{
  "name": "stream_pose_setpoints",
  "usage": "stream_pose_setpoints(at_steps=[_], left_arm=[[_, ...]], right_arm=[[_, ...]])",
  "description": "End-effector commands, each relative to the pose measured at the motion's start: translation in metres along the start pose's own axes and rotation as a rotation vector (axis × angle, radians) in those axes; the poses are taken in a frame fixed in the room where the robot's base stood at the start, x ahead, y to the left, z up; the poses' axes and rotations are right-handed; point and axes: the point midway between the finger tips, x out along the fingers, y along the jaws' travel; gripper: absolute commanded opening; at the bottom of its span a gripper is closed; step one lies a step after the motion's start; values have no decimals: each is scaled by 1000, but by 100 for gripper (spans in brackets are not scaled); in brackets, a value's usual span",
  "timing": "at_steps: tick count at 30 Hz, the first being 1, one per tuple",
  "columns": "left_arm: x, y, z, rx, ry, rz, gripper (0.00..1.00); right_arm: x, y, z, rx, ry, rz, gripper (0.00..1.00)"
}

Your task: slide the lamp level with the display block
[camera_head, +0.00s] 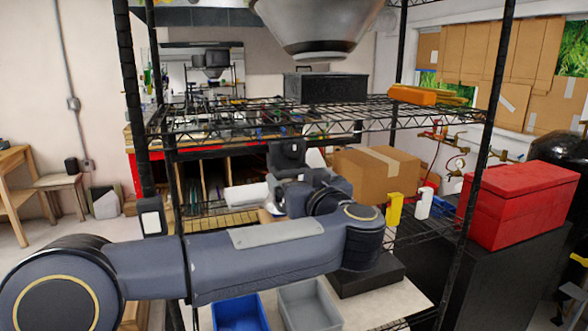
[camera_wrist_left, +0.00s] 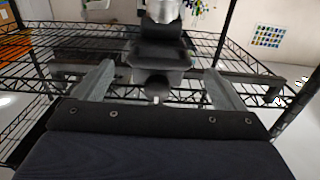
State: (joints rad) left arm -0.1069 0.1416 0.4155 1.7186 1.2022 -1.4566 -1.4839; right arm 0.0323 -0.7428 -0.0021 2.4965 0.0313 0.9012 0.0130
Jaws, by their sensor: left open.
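A silver dome-shaped fitting with a pale underside (camera_head: 315,25), which looks like the lamp, is at the top of the head view, its upper part cut off. A black box (camera_head: 325,88) stands on the upper wire shelf below it; I cannot tell if it is the display block. My left arm reaches across to the rack, and its fingers are not clear in the head view. In the left wrist view, my left gripper (camera_wrist_left: 160,76) is open, its fingers wide apart. A dark stepped object (camera_wrist_left: 160,54) with a silver part above shows between them. My right gripper is out of view.
The black wire rack's upper shelf (camera_head: 250,118) and posts surround the arm. A cardboard box (camera_head: 376,173), a red chest (camera_head: 520,204) and yellow and white items stand to the right. Blue (camera_head: 238,313) and grey (camera_head: 308,304) bins sit below my arm.

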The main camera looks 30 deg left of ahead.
Motion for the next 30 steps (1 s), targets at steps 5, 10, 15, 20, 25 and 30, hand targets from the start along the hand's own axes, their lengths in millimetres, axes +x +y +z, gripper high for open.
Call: stream_pose_setpoints(at_steps=[5, 10, 15, 20, 25, 30], left_arm=[[28, 0, -1, 0, 0, -2, 91], [40, 0, -1, -1, 2, -1, 91], [42, 0, 0, -2, 2, 1, 91], [42, 0, 0, -2, 2, 1, 85], [42, 0, 0, -2, 2, 2, 62], [41, 0, 0, -2, 2, 2, 40]], right_arm=[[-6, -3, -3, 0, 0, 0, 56], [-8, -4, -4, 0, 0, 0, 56], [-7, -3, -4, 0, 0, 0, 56], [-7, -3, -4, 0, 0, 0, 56], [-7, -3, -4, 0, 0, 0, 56], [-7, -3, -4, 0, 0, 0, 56]])
